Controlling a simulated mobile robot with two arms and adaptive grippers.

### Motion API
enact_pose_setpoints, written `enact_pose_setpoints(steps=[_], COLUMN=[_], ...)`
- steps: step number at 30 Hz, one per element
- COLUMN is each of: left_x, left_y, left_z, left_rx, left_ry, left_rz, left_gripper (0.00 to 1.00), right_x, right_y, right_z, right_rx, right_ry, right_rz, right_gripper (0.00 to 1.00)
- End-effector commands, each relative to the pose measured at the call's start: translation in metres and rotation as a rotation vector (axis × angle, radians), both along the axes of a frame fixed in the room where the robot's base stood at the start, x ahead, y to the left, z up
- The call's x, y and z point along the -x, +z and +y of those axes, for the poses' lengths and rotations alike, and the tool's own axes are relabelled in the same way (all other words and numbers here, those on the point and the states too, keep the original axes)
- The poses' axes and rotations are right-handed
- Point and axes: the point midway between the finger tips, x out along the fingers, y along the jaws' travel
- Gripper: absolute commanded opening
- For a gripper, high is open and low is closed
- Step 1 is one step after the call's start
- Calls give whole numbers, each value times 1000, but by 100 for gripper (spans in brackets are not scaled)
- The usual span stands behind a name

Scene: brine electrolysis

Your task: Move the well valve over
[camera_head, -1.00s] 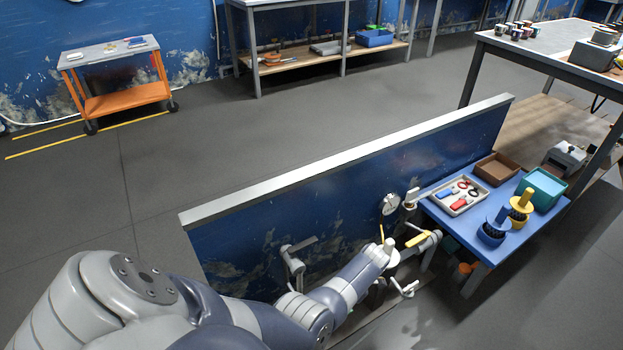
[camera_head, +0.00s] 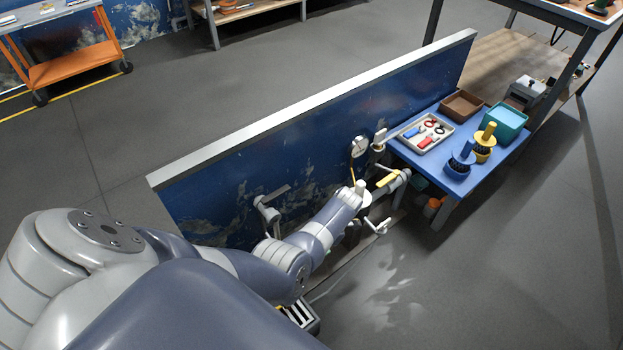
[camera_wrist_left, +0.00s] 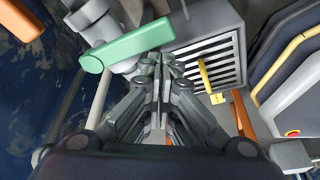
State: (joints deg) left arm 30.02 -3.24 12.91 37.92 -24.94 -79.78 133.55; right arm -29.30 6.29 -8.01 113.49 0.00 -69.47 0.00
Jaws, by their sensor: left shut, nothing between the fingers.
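In the left wrist view, a valve with a green lever handle (camera_wrist_left: 128,46) sits on grey pipework at the upper left. I cannot tell for sure that it is the well valve. My left gripper (camera_wrist_left: 163,62) is shut and empty, its fingertips close to the right end of the green handle; I cannot tell whether they touch it. In the head view, the left gripper is hidden behind my arm. A yellow-handled valve (camera_head: 388,180) and a grey lever (camera_head: 270,196) show there along the blue wall. My right gripper is not in view.
A slatted grey box (camera_wrist_left: 215,58) with a yellow lever (camera_wrist_left: 205,76) stands beside the fingers; it also shows beneath my arm in the head view (camera_head: 300,314). A low blue wall (camera_head: 310,130) runs behind the valves. A blue table (camera_head: 500,158) holds trays. Floor at right is clear.

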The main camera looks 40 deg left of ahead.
Motion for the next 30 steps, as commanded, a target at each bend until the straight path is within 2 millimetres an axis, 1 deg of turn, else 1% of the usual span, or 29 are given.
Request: enact_pose_setpoints(steps=[7, 15, 20, 23, 26, 30], left_x=[4, 7, 6, 5, 2, -5], left_y=[1, 0, 2, 8, 19, 42], left_z=[-3, -6, -6, -8, -11, -17], left_rx=[-1, -1, -1, -1, -1, -1], left_ry=[0, 0, 0, 0, 0, 0], left_rz=[2, 2, 1, 1, -1, -4], left_gripper=[0, 0, 0, 0, 0, 0], right_x=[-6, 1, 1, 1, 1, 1], right_y=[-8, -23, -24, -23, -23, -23], right_z=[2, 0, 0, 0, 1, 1], right_rx=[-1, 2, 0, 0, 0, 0], right_ry=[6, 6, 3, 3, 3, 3], right_rz=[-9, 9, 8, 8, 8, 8], right_gripper=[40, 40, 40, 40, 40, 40])
